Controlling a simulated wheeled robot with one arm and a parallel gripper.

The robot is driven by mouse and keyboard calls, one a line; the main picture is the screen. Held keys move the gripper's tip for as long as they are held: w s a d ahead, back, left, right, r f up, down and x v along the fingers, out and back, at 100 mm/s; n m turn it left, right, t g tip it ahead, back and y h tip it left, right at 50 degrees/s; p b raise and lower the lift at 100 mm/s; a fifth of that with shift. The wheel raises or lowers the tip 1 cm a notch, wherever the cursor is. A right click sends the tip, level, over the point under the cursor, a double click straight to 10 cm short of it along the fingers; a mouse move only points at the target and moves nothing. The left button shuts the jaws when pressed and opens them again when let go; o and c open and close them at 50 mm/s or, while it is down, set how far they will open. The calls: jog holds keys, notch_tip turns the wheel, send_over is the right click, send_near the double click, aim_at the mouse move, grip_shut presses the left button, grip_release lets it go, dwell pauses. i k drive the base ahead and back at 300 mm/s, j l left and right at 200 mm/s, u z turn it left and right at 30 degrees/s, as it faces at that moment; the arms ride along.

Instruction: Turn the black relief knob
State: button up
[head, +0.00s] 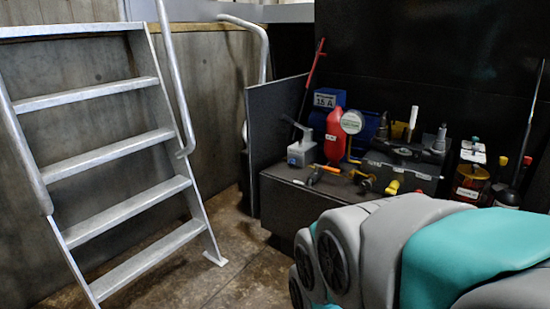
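A dark hydraulic power unit (289,206) stands at the back right, with a valve block (407,168) on top of it. The block carries a grey-black cylindrical part (440,137), a white-topped post (413,117) and yellow fittings (393,187). I cannot tell which part, if any, is the black relief knob. A round gauge (352,122) stands left of the block. My grey and teal arm (385,245) fills the lower right and hides the unit's front right part. My gripper is not in view.
A metal ladder (115,151) stands at the left against a grey wall. A dark upright panel (272,140) borders the unit's left side. A red bottle (335,134) and an orange-handled tool (326,168) are on the unit. The floor (235,255) between ladder and unit is clear.

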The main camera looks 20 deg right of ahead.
aim_at(366, 184)
jog(key=i+z, duration=0.2)
jog(key=z, duration=0.2)
jog(key=i+z, duration=0.25)
jog(key=z, duration=0.2)
jog(key=i+j+z, duration=0.1)
jog(key=z, duration=0.3)
jog(key=i+j, duration=0.05)
